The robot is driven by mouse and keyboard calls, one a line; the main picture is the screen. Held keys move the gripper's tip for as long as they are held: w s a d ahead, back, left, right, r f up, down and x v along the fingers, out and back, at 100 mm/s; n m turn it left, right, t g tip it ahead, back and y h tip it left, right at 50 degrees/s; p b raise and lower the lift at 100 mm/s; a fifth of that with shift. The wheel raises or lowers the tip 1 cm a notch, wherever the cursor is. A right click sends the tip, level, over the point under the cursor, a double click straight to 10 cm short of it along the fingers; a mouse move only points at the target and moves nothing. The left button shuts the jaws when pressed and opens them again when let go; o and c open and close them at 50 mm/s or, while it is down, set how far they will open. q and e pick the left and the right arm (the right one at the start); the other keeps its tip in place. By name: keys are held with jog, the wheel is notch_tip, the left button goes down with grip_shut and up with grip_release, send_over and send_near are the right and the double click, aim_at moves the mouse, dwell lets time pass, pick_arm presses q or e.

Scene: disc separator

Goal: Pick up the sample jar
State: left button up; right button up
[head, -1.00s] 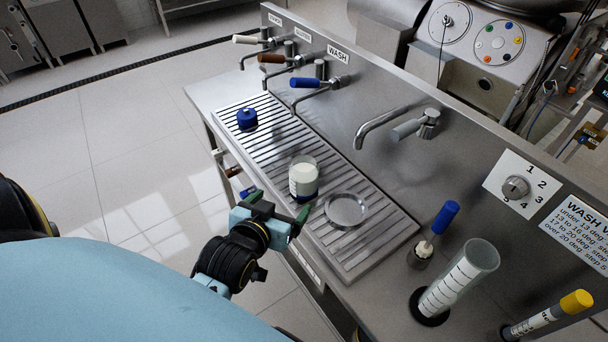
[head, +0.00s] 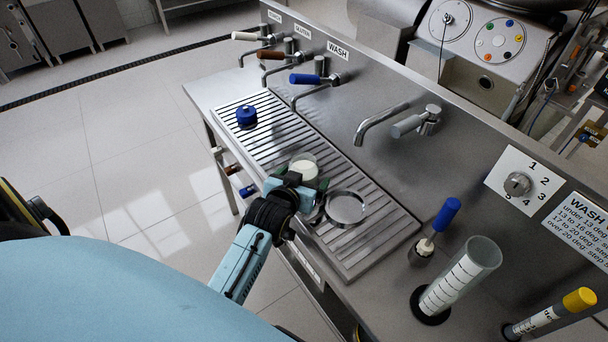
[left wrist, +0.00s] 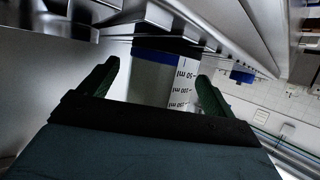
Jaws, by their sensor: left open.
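The sample jar (head: 303,163), a clear jar with whitish contents, stands on the slatted drain grate (head: 385,240). Its lower part is hidden behind my gripper in the head view. In the left wrist view the jar (left wrist: 155,80) shows a blue band and a printed ml scale, and it lies between the two fingers. My left gripper (head: 302,181) is open at the jar's near side, with its green fingers on either side of it. It also shows in the left wrist view (left wrist: 158,74). I cannot tell whether a finger touches the jar. My right gripper is not in view.
A blue-capped item (head: 246,117) stands farther left on the grate. Taps, including a bare spout (head: 380,124), overhang the back.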

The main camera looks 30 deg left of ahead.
pick_arm(q)
jog(key=shift+w+a+f, duration=0.1)
jog(key=shift+w, duration=0.05)
jog(key=c, duration=1.8)
